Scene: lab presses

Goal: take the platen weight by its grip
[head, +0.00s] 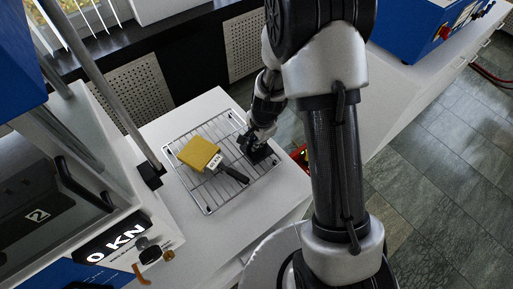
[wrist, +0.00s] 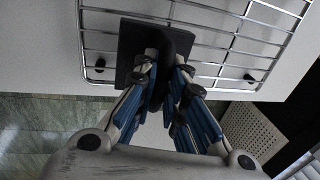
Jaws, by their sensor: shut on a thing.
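The platen weight (wrist: 130,52) is a dark flat plate with a black upright grip (wrist: 178,42), at the top centre of the wrist view. My gripper (wrist: 167,72) is shut on this grip, with its blue-sided fingers on either side. In the head view the dark plate (head: 262,155) shows below my gripper (head: 254,141), at the right side of the wire rack. I cannot tell whether the plate rests on the rack or is slightly raised. Part of the grip is hidden by the fingers.
The rack lies on a white table (head: 283,205). A press with a "0 KN" display (head: 117,243) stands at left.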

